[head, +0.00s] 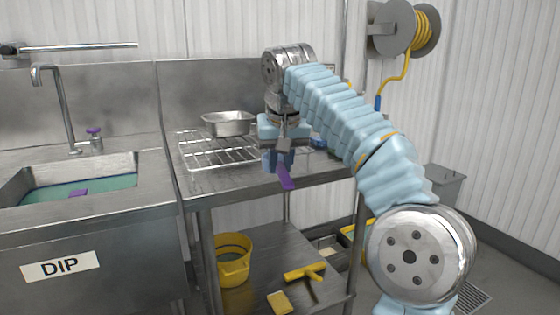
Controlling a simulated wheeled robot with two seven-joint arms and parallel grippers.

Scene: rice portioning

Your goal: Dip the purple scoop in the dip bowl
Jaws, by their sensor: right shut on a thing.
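My right gripper (279,160) points down over the front of the steel table and is shut on the purple scoop. The purple scoop (286,178) hangs below the fingers, tilted, in front of the table edge. Only part of it shows; the rest is hidden by the gripper. The dip bowl (22,188) is a sunken steel basin at the left, with teal liquid in it and a DIP label on its front. The scoop is well to the right of the basin. My left gripper is not in view.
A tap (66,110) stands behind the basin, beside a purple-topped knob (93,133). A wire rack (205,158) and metal pan (228,123) are on the steel table (215,184). A yellow bucket (234,262) and yellow squeegee (305,271) are on the lower shelf.

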